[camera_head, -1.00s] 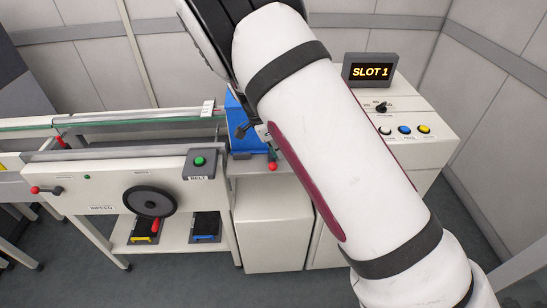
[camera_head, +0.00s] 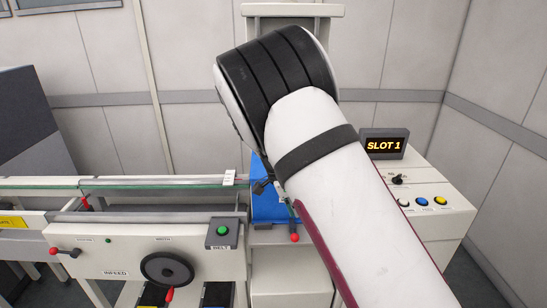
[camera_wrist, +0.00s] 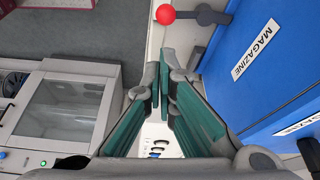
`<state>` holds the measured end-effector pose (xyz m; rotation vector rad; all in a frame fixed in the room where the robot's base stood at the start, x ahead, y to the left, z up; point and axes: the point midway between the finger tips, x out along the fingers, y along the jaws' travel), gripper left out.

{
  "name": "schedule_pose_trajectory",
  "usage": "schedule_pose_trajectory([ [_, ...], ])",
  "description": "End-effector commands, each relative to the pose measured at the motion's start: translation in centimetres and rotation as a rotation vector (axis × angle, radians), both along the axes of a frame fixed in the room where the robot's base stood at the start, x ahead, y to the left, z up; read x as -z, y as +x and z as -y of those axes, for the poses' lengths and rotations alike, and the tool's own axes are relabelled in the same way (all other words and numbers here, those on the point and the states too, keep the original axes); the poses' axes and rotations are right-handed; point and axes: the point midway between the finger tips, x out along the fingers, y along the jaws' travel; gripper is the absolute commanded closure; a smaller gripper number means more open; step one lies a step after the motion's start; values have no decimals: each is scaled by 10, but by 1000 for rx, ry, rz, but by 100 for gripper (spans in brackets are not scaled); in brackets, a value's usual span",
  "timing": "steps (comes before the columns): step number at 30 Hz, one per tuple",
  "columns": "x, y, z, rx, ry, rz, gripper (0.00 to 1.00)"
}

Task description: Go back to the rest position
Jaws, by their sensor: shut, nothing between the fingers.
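My gripper (camera_wrist: 163,82) shows in the wrist view with its green-padded fingers together and nothing between them. It is beside a blue block labelled MAGAZINE (camera_wrist: 265,85), apart from it as far as I can tell. A lever with a red ball (camera_wrist: 166,14) lies just beyond the fingertips in that picture. The blue magazine (camera_head: 264,206) is partly hidden behind my arm.
The infeed conveyor (camera_head: 120,258) with a black handwheel (camera_head: 167,269) and a green button (camera_head: 222,230) stands at the left. A console with a SLOT 1 display (camera_head: 384,145) stands at the right. A pale cabinet with a clear panel (camera_wrist: 62,105) shows in the wrist view.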

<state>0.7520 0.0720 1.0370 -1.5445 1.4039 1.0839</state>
Motion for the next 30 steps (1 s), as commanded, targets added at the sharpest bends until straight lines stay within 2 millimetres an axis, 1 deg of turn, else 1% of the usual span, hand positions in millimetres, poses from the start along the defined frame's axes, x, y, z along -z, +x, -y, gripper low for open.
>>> schedule_pose_trajectory([
  [2, -10, -3, 3, -14, 19, -3, 100],
  [5, -31, -13, 9, -60, 62, -13, 100],
  [9, -73, -36, 20, -177, 144, -26, 100],
  [11, -91, -47, 25, -236, 176, -26, 100],
  [15, -130, -77, 35, -382, 234, -14, 100],
  [17, -146, -91, 39, -449, 252, -4, 100],
  [21, -179, -126, 47, -609, 274, 25, 100],
  [26, -211, -169, 56, -799, 265, 67, 100],
  [27, -218, -181, 57, -847, 256, 77, 100],
  [29, -227, -198, 60, -919, 237, 93, 100],
  [30, -231, -209, 62, -965, 223, 101, 100],
])
